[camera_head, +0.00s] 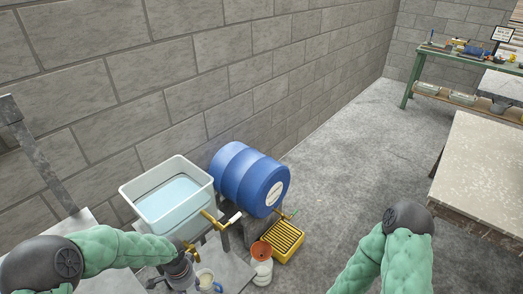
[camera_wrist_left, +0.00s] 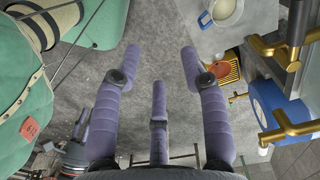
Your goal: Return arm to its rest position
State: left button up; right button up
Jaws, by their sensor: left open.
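My left arm, in a green padded sleeve, reaches in from the left in the head view, with its gripper (camera_head: 180,270) low beside the sink. In the left wrist view the gripper (camera_wrist_left: 160,64) has its purple padded fingers spread, with nothing between them. My right arm shows at the lower right of the head view as a green sleeve and dark joint. Its gripper is out of view.
A white sink (camera_head: 133,191) with brass taps (camera_wrist_left: 290,45) stands by the block wall. A blue barrel (camera_head: 230,170), a yellow crate (camera_head: 284,240) and a mug (camera_head: 206,282) are near my left gripper. A pale-topped table (camera_head: 485,165) stands right. Floor between is clear.

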pick_arm(q)
jog(key=s+d+f+n+h, duration=0.3)
jog(key=s+d+f+n, duration=0.7)
jog(key=d+f, duration=0.2)
jog(key=shift+s+d+f+n+h, duration=0.15)
jog(key=shift+d+f+n+h, duration=0.2)
jog(key=shift+d, duration=0.5)
